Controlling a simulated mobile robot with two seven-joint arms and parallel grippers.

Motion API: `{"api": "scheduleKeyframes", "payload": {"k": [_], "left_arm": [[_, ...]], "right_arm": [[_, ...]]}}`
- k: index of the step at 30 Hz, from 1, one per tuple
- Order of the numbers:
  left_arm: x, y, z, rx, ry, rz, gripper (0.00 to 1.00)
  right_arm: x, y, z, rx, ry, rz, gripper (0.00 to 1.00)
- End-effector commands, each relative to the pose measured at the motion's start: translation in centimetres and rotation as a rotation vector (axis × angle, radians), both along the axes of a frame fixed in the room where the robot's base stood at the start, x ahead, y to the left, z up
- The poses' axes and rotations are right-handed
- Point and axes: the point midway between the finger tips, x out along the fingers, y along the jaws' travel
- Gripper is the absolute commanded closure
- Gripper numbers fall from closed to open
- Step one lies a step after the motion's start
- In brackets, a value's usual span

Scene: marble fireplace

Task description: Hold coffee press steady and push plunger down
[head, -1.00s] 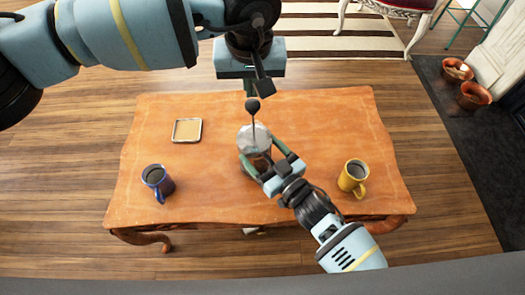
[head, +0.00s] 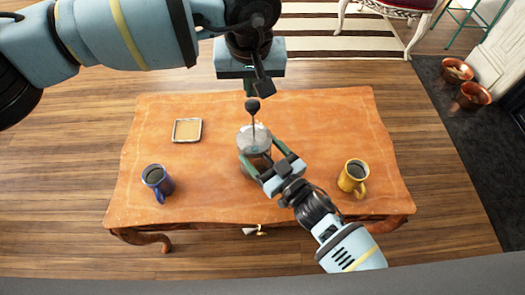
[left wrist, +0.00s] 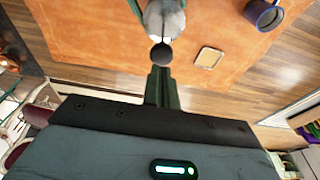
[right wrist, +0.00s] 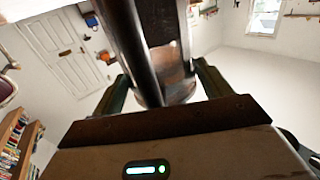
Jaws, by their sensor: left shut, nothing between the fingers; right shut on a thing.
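The coffee press (head: 254,139) stands on the wooden table with a silvery lid. Its thin plunger rod rises from the lid to a dark round knob (head: 252,105). My right gripper (head: 262,156) is shut on the press body, one finger on each side; the press also fills the space between the fingers in the right wrist view (right wrist: 150,50). My left gripper (head: 250,90) is shut and empty, over the far side of the press near the knob. In the left wrist view the knob (left wrist: 161,54) lies just beyond the closed fingertips (left wrist: 160,72); I cannot tell whether they touch.
On the table (head: 320,115), a blue mug (head: 157,180) with dark liquid stands at the left and a yellow mug (head: 352,176) at the right, beside my right arm. A small square tray (head: 187,130) lies at the back left. The back right of the table is clear.

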Motion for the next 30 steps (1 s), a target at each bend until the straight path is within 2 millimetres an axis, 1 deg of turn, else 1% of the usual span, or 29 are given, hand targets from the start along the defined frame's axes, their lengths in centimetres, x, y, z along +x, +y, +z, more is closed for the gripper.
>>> {"api": "scheduleKeyframes", "payload": {"k": [30], "left_arm": [[0.0, 0.0, -2.0, 0.001, 0.001, 0.0, 1.0]], "right_arm": [[-0.1, 0.0, -0.1, -0.001, 0.003, 0.001, 0.76]]}}
